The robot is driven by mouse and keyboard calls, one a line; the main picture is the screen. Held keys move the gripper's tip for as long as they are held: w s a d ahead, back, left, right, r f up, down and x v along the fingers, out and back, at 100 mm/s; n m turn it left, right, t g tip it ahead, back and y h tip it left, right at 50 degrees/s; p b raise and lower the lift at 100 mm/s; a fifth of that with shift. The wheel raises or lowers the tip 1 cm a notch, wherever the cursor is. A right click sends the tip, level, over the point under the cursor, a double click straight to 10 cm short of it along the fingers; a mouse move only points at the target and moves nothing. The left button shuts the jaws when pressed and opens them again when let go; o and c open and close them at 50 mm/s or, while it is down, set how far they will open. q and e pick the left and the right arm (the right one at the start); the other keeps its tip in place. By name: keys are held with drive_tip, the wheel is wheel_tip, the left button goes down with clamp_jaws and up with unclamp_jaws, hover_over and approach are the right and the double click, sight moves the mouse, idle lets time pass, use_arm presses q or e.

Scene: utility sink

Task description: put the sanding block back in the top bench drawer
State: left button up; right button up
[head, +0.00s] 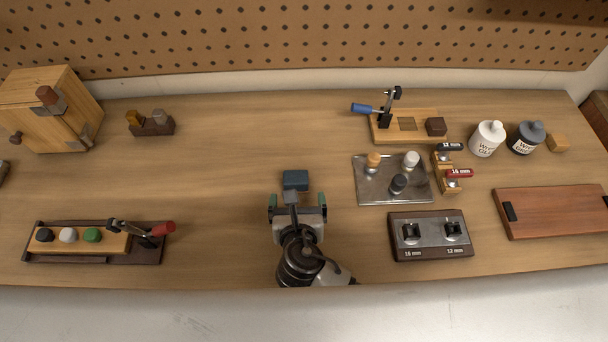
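A small dark blue block (295,180), which I take to be the sanding block, lies on the bench top near the middle. My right gripper (297,205) is just in front of it, over the bench. Its two fingers are spread wide apart with nothing held between them, and the block lies just beyond the fingertips. The arm reaches in from the bottom edge, slightly from the right. My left gripper is not in view. No bench drawer shows; the bench front below the edge is hidden from this angle.
A clamp fixture (140,248) lies front left, a wooden cabinet (40,100) back left.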

sight(296, 185)
drive_tip(key=x, duration=0.3)
drive_tip(key=shift+w+a+f, duration=0.1)
drive_tip(key=shift+w+a, duration=0.1)
drive_tip(key=shift+a, duration=0.15)
drive_tip(key=shift+w+d+f, duration=0.1)
drive_tip(key=shift+w, duration=0.15)
drive_tip(key=p+x, duration=0.1)
drive_tip(key=x, duration=0.4)
drive_tip(key=shift+d+f, duration=0.1)
drive_tip(key=shift+f, duration=0.1)
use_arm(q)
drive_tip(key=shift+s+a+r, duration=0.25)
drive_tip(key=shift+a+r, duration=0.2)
use_arm(e)
drive_tip(key=shift+c, duration=0.2)
